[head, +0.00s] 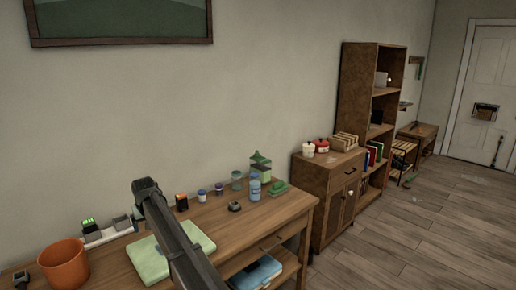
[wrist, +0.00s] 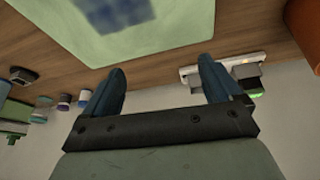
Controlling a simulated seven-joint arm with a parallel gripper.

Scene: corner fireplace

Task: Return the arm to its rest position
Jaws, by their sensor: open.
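My gripper (wrist: 160,85) shows in the wrist view with its two dark blue fingers spread apart. Nothing is between them. Beyond the fingertips lies a pale green flat item (wrist: 150,35) with a blue checked patch, on the wooden desk. In the head view my dark arm (head: 172,235) rises from the bottom edge over the desk (head: 225,222) and covers part of the green flat item (head: 148,260). I cannot make out the fingers in the head view.
An orange pot (head: 64,266) and a white strip with small blocks (head: 108,234) stand left of the arm. Several small jars, a blue-capped bottle (head: 254,187) and a green item (head: 278,188) stand along the back. A cabinet (head: 328,190) and open floor (head: 440,225) lie right.

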